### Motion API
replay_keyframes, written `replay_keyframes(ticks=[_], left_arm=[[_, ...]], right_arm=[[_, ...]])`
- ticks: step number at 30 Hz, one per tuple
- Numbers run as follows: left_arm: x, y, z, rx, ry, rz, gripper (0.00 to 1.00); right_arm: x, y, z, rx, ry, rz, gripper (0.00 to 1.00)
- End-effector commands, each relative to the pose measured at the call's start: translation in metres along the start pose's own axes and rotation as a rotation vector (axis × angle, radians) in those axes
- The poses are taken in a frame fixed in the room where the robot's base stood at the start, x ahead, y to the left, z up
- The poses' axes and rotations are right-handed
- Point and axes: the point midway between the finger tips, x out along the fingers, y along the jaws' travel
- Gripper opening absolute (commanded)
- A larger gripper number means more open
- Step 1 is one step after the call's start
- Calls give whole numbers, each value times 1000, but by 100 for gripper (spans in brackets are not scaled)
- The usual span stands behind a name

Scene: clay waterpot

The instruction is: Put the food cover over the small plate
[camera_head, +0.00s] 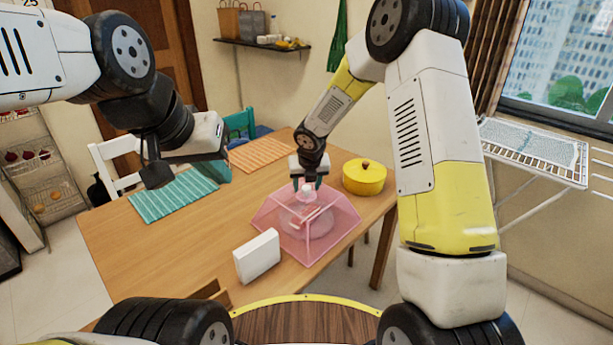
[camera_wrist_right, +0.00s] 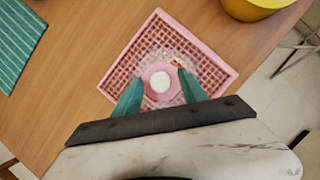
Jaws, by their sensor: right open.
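The food cover (camera_head: 327,237) is a pink, see-through mesh tent with a pale knob on top. It sits on the table near the right edge. A pale round shape, seemingly the small plate (camera_head: 303,227), shows dimly through the mesh. In the right wrist view the cover (camera_wrist_right: 205,62) is seen from above, its knob between my fingers. My right gripper (camera_head: 307,185) is open at the cover's top, its teal fingers (camera_wrist_right: 160,92) on either side of the knob. I cannot tell whether they touch it. My left gripper (camera_head: 208,160) hangs over the table's far left, away from the cover.
A yellow lidded pot (camera_head: 364,178) stands behind and right of the cover. A white box (camera_head: 257,257) stands close in front-left of it. A teal striped mat (camera_head: 173,195) and an orange mat (camera_head: 262,154) lie farther back. The table's left middle is clear.

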Motion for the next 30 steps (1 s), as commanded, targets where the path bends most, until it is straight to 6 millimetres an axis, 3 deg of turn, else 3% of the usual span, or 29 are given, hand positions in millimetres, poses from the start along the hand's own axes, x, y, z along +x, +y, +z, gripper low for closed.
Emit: replay_keyframes(ticks=[13, 22, 26, 30], left_arm=[[0, 0, 0, 0, 0, 0, 0], [0, 0, 0, 0, 0, 0, 0], [0, 0, 0, 0, 0, 0, 0], [0, 0, 0, 0, 0, 0, 0]], right_arm=[[-90, -2, 2, 3, -5, -1, 50], [-125, -3, 0, 31, -3, -5, 50], [-156, -20, -7, 259, -18, -28, 50], [-215, -53, -31, 780, -53, -53, 50]])
